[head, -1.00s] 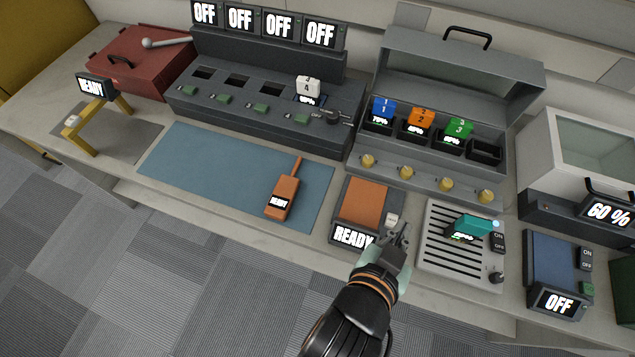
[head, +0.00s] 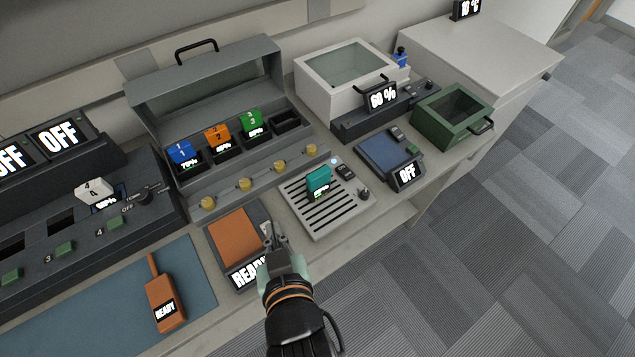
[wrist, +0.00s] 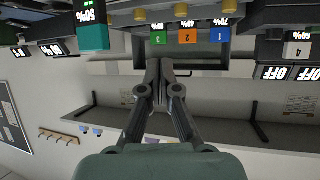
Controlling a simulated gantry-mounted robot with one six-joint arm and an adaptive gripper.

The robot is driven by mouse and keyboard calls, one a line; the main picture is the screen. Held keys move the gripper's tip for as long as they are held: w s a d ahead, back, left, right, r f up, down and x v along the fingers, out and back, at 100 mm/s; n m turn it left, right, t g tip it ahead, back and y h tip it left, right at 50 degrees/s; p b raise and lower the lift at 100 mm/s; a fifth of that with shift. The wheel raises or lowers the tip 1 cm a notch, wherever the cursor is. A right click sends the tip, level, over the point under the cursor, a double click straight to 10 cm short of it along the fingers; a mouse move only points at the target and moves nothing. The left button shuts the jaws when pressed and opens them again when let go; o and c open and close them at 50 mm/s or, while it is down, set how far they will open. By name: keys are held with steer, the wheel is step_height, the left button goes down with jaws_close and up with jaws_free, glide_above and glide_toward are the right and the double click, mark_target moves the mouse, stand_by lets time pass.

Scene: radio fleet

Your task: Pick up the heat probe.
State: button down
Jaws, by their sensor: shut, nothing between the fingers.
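I cannot tell for certain which thing is the heat probe. A small blue item with a dark top (head: 400,57) stands at the back right, beside the white glass-topped box, and may be it; it is too small to tell. My gripper (head: 273,232) is shut and empty, over the front edge of the orange-topped READY pad (head: 236,238), far in front and left of that blue item. The wrist view shows the two fingers (wrist: 160,66) together, with nothing between them.
A grey vented plate (head: 324,222) holds a teal block (head: 318,180). Behind are an open grey case (head: 205,88) with numbered blocks and the white box (head: 318,83). A blue OFF pad (head: 378,152) and green box (head: 435,105) stand right. An orange radio (head: 163,290) lies left.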

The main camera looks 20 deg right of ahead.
steer(key=shift+c, duration=1.8)
jaws_free()
